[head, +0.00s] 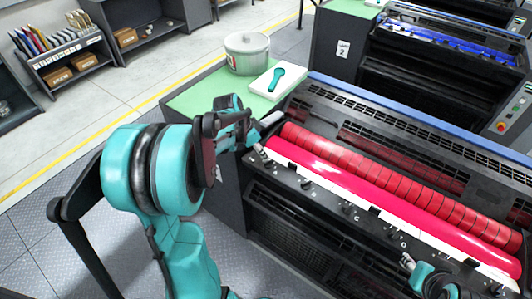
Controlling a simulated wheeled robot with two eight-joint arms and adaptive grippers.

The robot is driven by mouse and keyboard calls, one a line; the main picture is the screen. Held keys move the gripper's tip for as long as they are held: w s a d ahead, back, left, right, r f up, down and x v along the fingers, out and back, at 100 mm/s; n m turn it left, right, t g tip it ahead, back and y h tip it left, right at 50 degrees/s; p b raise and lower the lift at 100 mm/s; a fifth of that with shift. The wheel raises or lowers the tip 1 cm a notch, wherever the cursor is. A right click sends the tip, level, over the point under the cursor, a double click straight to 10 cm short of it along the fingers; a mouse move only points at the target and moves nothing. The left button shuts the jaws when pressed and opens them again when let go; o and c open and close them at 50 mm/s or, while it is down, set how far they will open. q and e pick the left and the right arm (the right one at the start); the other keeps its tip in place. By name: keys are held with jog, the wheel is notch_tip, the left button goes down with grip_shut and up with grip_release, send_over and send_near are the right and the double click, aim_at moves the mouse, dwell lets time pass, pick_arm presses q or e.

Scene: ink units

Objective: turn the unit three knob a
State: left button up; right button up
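The near ink unit has red rollers (400,186) above a glossy magenta roller (350,183). A row of small dark knobs (306,184) runs along its front ledge, with tiny letters that are hard to read. My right gripper (430,278) is at the bottom edge, low by the ledge's right part, only partly in view.
Another unit, labelled 2 (342,48), stands behind. Shelves (65,60) stand far left, with clear floor before them.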

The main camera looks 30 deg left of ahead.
aim_at(268, 161)
pick_arm(q)
jog(key=b+x, duration=0.1)
jog(key=x, duration=0.5)
jog(key=shift+f, duration=0.1)
jog(key=shift+w, duration=0.1)
grip_shut()
